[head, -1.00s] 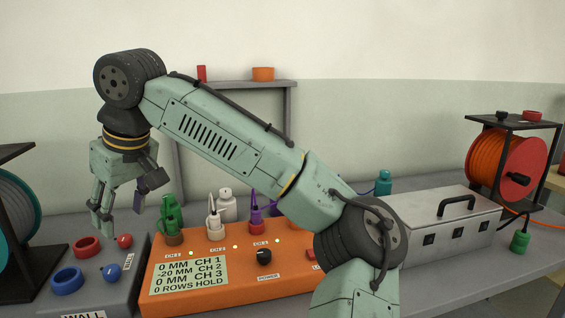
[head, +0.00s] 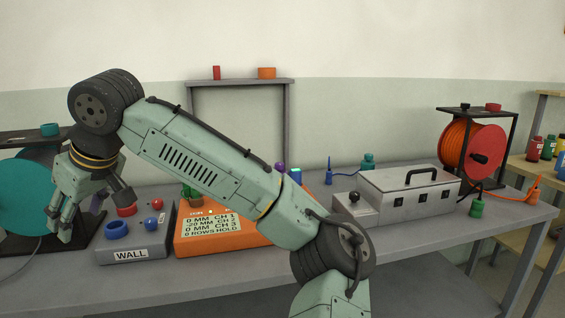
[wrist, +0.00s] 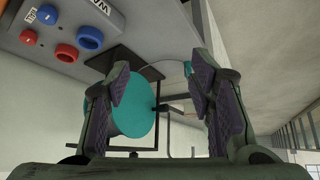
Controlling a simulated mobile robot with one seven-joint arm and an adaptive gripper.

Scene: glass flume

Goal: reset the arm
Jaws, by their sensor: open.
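My gripper (head: 76,222) hangs at the left of the head view with its fingers apart and nothing between them. It is in front of the teal reel and left of the grey WALL box (head: 130,254). My arm (head: 215,165) is bent, rising from the lower middle to a high wrist joint at the left, then down to the gripper. In the wrist view my gripper (wrist: 160,62) shows both fingers with purple pads standing wide apart. The teal reel (wrist: 135,112) shows behind the gap. Part of the orange console (head: 205,240) is hidden behind my arm.
The bench (head: 330,255) carries a silver lidded box (head: 410,192), an orange reel (head: 465,150) and the teal reel (head: 25,205). The WALL box has a blue ring (head: 116,230) and red ring (head: 127,210). Bare bench lies along the front. A shelf (head: 240,82) stands behind.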

